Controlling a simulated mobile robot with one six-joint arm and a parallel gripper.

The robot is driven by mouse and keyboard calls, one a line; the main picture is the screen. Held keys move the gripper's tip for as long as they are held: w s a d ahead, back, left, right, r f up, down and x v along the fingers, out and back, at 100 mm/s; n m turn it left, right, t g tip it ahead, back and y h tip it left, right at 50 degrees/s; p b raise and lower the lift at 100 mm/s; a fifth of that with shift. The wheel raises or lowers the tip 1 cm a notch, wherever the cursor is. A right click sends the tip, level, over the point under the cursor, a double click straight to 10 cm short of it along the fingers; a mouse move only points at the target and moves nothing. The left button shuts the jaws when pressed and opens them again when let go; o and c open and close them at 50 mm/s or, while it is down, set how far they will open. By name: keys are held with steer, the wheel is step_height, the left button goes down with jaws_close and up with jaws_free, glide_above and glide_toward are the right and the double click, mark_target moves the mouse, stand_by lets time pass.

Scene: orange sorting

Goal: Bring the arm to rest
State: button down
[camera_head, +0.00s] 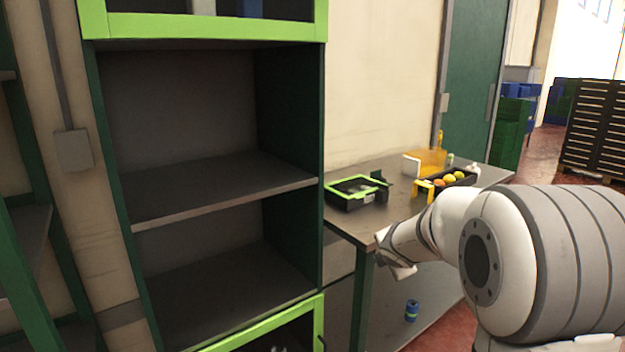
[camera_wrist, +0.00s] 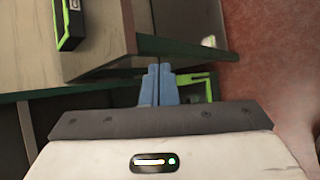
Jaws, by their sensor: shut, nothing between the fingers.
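My gripper (camera_wrist: 158,84) shows in the wrist view with its two blue fingers together and nothing between them. It hangs in free space off the edge of the table, with the reddish floor beyond. In the head view my white and grey arm reaches in from the right, in front of the table (camera_head: 352,222). The fingers cannot be made out there.
On the table stand a black and green box (camera_head: 345,200), a black tray (camera_head: 466,181) with oranges and other round fruit, and an orange bin (camera_head: 432,158). An open shelf unit (camera_head: 225,190) stands left. A blue-green can (camera_head: 411,310) sits below the tabletop.

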steer(key=s+d+r+m+g+h+p, duration=0.1)
steer(key=s+r+m+g+p, duration=0.2)
steer(key=s+m, duration=0.4)
steer(key=s+r+m+p, duration=0.2)
steer(key=s+r+m, duration=0.25)
steer(key=s, duration=0.45)
steer(key=s+a+r+m+g+y+p, duration=0.1)
steer(key=s+a+m+g+p, duration=0.1)
steer(key=s+m, duration=0.3)
steer(key=s+a+r+m+g+y+p, duration=0.1)
steer(key=s+m, duration=0.4)
steer(key=s, duration=0.8)
steer(key=shift+a+r+g+y+p, duration=0.3)
steer(key=shift+a+g+y+p, duration=0.15)
steer(key=shift+a+p, duration=0.65)
steer(key=shift+a, duration=0.1)
